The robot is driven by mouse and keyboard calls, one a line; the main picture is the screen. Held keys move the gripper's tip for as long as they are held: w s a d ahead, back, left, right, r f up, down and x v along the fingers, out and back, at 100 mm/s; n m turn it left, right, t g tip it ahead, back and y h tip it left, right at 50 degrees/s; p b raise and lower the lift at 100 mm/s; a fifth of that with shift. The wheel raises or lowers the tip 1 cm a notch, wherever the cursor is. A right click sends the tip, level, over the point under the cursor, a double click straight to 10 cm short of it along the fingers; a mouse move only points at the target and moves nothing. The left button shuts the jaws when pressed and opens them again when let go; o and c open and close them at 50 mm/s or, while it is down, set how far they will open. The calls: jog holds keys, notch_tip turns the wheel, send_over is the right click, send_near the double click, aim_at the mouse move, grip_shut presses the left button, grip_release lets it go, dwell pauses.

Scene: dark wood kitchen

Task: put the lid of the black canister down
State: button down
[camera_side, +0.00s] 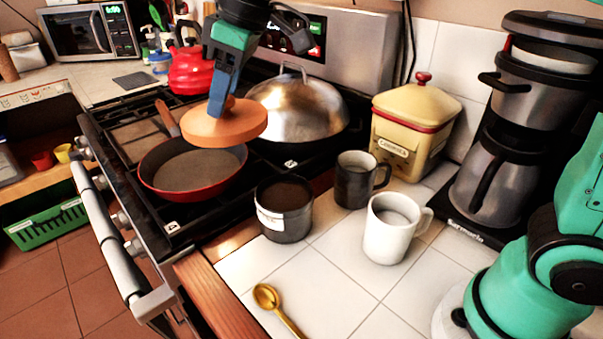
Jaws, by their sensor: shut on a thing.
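The black canister (284,222) stands upright and uncovered on the white tiles at the counter's left edge, with dark contents and a pale label. Its lid (222,124), a round orange-brown wooden disc with a knob, hangs in the air above the right side of the red pan. My gripper (226,100) comes down from the top of the view, blue fingers shut on the lid's knob. The lid is roughly level and up and left of the canister. The fingertips partly hide the knob.
The red frying pan (168,184) and a domed steel lid (299,115) occupy the stove. A dark mug (351,183), white mug (389,240) and cream tin (401,143) stand right of the canister. A gold spoon (268,297) lies in front. Tiles between spoon and white mug are clear.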

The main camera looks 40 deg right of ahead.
aim_at(191, 132)
jog(key=a+f+n, duration=0.2)
jog(key=a, duration=0.1)
jog(key=a+f+n+y, duration=0.1)
jog(key=a, duration=0.1)
jog(key=shift+s+a+f+n+g, duration=0.15)
jog(key=shift+s+f+n+g, duration=0.15)
jog(key=shift+g, duration=0.1)
notch_tip(191, 132, down, 16)
jog(key=shift+r, duration=0.2)
jog(key=shift+f, duration=1.95)
jog(key=shift+f, duration=0.15)
jog(key=shift+c, duration=2.2)
grip_release()
